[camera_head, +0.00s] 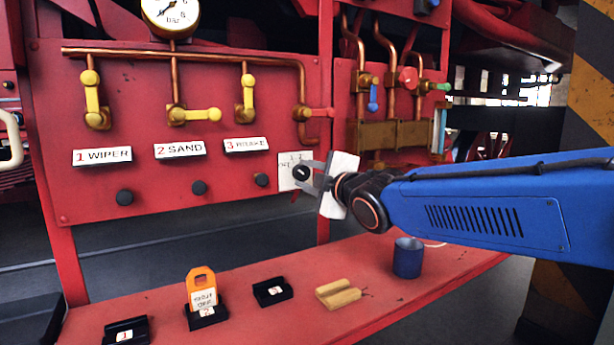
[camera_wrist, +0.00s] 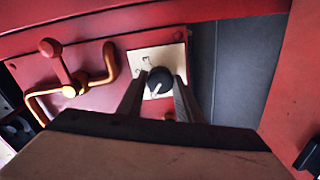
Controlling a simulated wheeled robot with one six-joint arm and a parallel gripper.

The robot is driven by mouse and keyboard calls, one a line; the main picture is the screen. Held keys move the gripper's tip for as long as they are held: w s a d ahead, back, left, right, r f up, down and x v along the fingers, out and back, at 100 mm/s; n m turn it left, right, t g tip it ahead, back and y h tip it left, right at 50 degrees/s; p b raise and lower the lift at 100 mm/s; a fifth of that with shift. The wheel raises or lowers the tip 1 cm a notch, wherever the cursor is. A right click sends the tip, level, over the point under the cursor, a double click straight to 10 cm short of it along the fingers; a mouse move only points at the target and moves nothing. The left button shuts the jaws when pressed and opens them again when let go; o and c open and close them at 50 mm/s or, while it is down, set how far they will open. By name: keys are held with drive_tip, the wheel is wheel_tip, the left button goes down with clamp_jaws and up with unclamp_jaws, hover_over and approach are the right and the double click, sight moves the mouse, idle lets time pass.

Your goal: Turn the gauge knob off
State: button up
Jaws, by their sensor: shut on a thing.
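The gauge knob (camera_head: 301,173) is a small black round knob on a white plate with printed marks, at the lower right of the red panel. In the wrist view the knob (camera_wrist: 159,80) has a pale pointer line aimed toward the bottom of the picture, slightly left. Numbers on the plate (camera_wrist: 147,60) show above it, and the rest of the plate is partly hidden. My gripper (camera_head: 308,179) reaches in from the right. In the wrist view my gripper (camera_wrist: 160,88) has one finger on each side of the knob and is shut on it.
A pressure gauge (camera_head: 171,12) tops the panel. Yellow valve handles (camera_head: 92,98) and a red handle (camera_head: 318,113) are nearby. The red shelf (camera_head: 390,310) below holds black holders, an orange tag (camera_head: 201,286), a wooden block (camera_head: 338,294) and a blue cup (camera_head: 408,258).

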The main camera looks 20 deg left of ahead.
drive_tip(key=shift+n, duration=0.9)
drive_tip(key=shift+f, duration=0.1)
drive_tip(key=o, duration=1)
drive_tip(key=shift+o, duration=0.2)
drive_tip(key=v, duration=1.7)
drive_tip(key=shift+d, duration=0.2)
drive_tip(key=shift+s, duration=0.1)
